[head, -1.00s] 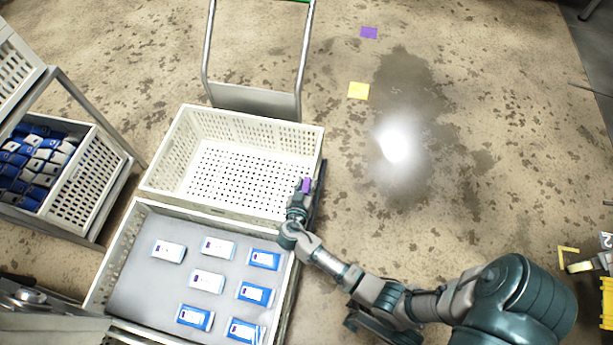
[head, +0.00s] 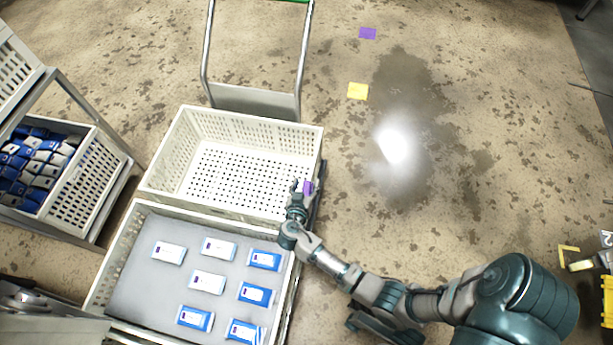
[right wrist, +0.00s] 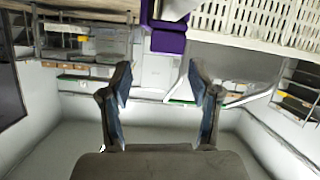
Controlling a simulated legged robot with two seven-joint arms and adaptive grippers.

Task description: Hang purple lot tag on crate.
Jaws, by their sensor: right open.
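The cream perforated crate (head: 165,150) is empty inside; its wall also shows at the upper right in the right wrist view (right wrist: 265,22). The purple lot tag (head: 308,187) is at the crate's right wall, near the front right corner. In the right wrist view the tag (right wrist: 167,42) is at the top, beyond the fingertips and beside the crate wall. My right gripper (head: 301,186) is at that corner. In the right wrist view its fingers (right wrist: 158,82) are spread apart with nothing between them. How the tag is attached is too small to tell. My left gripper is out of view.
A grey tray (head: 130,262) with several blue and white packs stands in front of the crate. A cart handle (head: 255,100) rises behind it. A rack with a filled crate (head: 90,185) is at left. Purple (head: 368,33) and yellow (head: 357,91) squares lie on open floor.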

